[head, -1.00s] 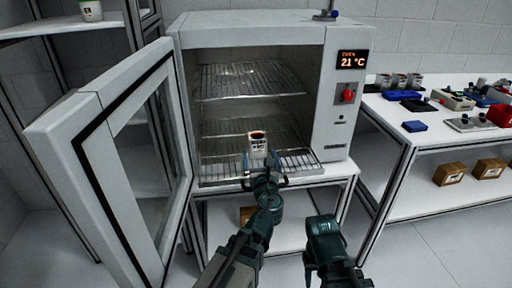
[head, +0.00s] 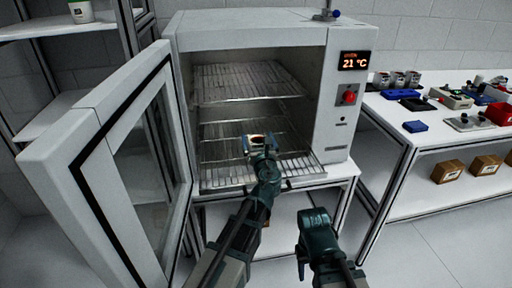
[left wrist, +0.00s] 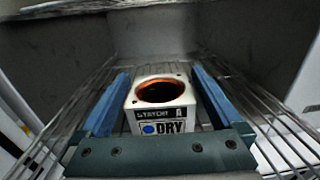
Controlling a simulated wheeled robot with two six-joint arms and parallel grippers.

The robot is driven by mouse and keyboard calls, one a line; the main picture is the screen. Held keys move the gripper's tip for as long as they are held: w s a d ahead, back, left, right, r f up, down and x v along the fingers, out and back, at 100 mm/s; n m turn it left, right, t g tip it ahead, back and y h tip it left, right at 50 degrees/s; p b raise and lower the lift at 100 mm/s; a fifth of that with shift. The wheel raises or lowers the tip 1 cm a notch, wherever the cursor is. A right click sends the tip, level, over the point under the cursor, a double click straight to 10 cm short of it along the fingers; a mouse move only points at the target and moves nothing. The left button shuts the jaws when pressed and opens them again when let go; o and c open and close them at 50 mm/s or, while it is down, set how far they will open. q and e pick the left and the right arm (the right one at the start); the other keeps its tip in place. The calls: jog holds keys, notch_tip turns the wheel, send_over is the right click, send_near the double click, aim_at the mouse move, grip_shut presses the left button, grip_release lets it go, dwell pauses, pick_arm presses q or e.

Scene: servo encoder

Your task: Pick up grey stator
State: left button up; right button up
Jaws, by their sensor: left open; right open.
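The grey stator (head: 257,138) is a pale block with a round orange-lined opening on top. It is inside the open oven at the lower wire rack. In the left wrist view the stator (left wrist: 160,102) faces me with labels "STATOR A" and "DRY". My left gripper (head: 259,146) is open, its two blue fingers on either side of the stator, with a visible gap on each side. In the head view the gripper hides most of the stator's front. My right gripper (head: 318,218) is open and empty, low in front of the oven stand.
The oven (head: 250,30) reads 21 °C. Its door (head: 95,150) stands open to the left. An upper wire rack (head: 245,82) is above the stator. A bench (head: 395,125) with cups, trays and parts stands at right, boxes below it.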

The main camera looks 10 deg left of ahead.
pick_arm(q)
jog(key=shift+x, duration=0.8)
jog(key=shift+w+a, duration=0.2)
jog(key=shift+w, duration=0.15)
jog(key=shift+s, duration=0.1)
jog(key=shift+c, duration=0.6)
grip_shut()
